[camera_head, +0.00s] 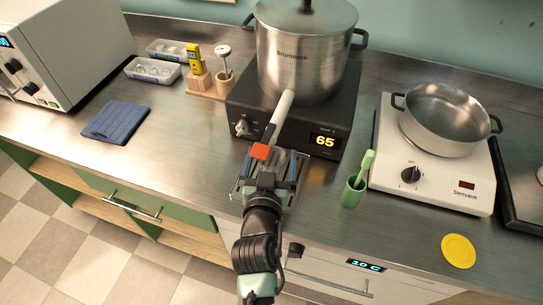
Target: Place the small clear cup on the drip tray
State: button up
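The metal drip tray (236,191) lies on the counter in front of the pot's stand. My gripper (272,166) is over it and hides most of it. Its two bluish fingers are spread apart. Greyish shapes show between them, but I cannot tell whether a clear cup is there. A white pipe (281,117) runs from the foot of the large pot (303,62) toward my gripper. An orange-red piece (260,152) shows at its near end. I cannot make out the small clear cup for certain; white trays (152,71) at the back left hold clear items.
The pot stands on a dark heater (343,112) reading 65. Right of my gripper is a green holder (352,192) with a green tool. Farther right are a white hotplate (437,183) with a saucepan and a yellow disc (458,251). The counter left of my gripper is clear up to a blue cloth (116,123).

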jog(key=shift+r, duration=0.15)
jog(key=shift+s, duration=0.3)
jog(key=v, duration=1.1)
jog(key=shift+s+r, duration=0.2)
jog(key=shift+a, duration=0.1)
